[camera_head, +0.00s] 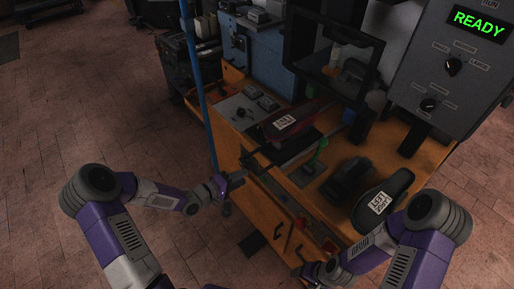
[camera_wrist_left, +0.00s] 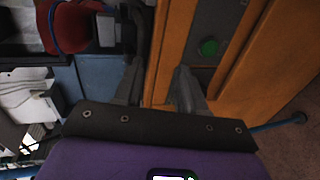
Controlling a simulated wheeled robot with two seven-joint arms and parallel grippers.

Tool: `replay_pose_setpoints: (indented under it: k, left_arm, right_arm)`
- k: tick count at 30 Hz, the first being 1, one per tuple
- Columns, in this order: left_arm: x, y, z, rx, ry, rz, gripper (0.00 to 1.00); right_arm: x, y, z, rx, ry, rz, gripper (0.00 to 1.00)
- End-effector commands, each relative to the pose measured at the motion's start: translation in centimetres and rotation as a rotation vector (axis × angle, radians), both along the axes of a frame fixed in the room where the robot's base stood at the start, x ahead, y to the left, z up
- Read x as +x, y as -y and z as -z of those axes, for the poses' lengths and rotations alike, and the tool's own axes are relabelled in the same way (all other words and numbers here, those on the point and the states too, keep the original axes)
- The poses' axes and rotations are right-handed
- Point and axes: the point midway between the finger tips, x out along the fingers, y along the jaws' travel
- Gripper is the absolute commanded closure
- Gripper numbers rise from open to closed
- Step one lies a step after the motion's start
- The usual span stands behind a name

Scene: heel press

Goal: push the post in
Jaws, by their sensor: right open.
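A small green upright piece (camera_head: 316,160) stands on the orange bench (camera_head: 435,152), between the two labelled shoe parts. I cannot tell whether it is the post. A round green piece (camera_wrist_left: 208,47) on a dark plate shows in the left wrist view, to the right of and beyond my left fingers. My left gripper (camera_head: 238,178) is at the bench's left front edge, left of the green piece and apart from it. In the left wrist view its fingers (camera_wrist_left: 158,78) are apart with nothing between them. My right gripper (camera_head: 312,270) is low at the bench front, partly hidden, and open.
A dark red shoe (camera_head: 300,117) and a black sole-shaped piece (camera_head: 396,186) bear white labels. A grey control box (camera_head: 455,70) reading READY stands at the right. A blue pole (camera_head: 202,100) rises behind my left gripper.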

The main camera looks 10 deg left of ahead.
Motion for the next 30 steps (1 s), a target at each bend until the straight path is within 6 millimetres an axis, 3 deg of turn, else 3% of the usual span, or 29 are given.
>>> replay_pose_setpoints:
  k: [1,5,18,30]
  left_arm:
    - [0.2,-0.7,-1.0,-0.019,0.013,-0.005,0.6]
    - [0.6,-0.9,-2.0,-0.05,0.028,0.001,0.6]
    - [5.4,2.9,-0.5,-0.052,0.028,0.004,0.6]
    - [6.2,3.5,-0.4,-0.051,0.026,0.002,0.6]
  right_arm:
    - [0.0,0.0,-0.4,0.0,-0.001,0.001,0.34]
    - [-0.1,0.0,-0.4,0.0,-0.001,0.001,0.34]
    - [-0.1,0.0,0.8,0.0,-0.001,0.001,0.34]
    - [0.0,0.0,0.8,0.0,-0.001,0.0,0.34]
